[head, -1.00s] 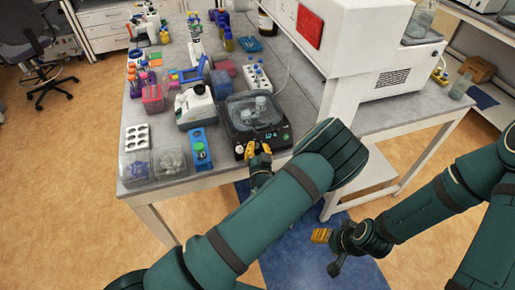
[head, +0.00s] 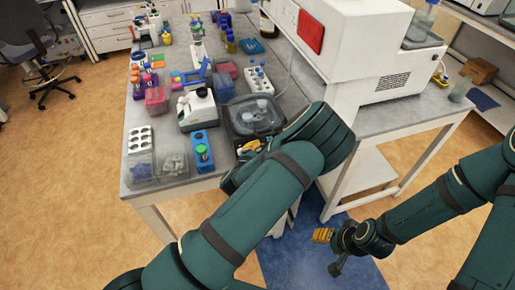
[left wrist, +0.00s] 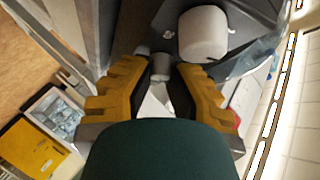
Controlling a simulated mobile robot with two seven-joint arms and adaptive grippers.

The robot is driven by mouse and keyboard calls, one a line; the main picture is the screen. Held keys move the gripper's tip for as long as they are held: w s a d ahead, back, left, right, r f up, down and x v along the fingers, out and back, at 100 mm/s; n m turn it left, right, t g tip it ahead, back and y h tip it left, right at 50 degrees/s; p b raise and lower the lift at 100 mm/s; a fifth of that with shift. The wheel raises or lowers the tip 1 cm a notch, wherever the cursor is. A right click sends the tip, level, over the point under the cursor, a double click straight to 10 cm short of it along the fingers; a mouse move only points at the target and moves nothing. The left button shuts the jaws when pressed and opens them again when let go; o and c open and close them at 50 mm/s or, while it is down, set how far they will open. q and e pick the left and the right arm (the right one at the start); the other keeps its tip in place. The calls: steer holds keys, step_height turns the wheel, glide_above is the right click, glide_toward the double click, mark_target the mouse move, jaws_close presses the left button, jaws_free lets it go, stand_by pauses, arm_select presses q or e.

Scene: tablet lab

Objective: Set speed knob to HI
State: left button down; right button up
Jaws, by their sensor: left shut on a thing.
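The dark benchtop device (head: 238,128) with a clear lid stands near the bench's front edge in the head view. My left gripper (head: 249,147) is at its front panel, and my arm hides much of that panel. In the left wrist view, the yellow fingers of my left gripper (left wrist: 160,82) stand either side of a small grey knob (left wrist: 160,66), shut on it. The knob's pointer and any HI mark cannot be read. My right gripper (head: 322,235) hangs low over the blue floor mat, away from the device; whether its fingers are open is unclear.
Left of the device are a blue rack with a green-capped tube (head: 202,150), a white instrument (head: 196,108) and clear boxes (head: 174,164). A white rack of tubes (head: 259,78) stands behind. A large white machine (head: 365,50) stands to the right.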

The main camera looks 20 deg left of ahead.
arm_select(q)
steer(key=shift+w+r+m+g, duration=0.2)
steer(key=shift+m+g, duration=0.1)
steer(key=shift+m, duration=0.4)
steer(key=shift+h+p, duration=0.3)
steer(key=shift+m, duration=0.3)
steer(key=c, duration=1.2)
jaws_free()
steer(key=shift+o, duration=0.3)
steer(key=shift+f, duration=0.1)
steer(key=shift+s, duration=0.15)
steer(key=v, duration=1.2)
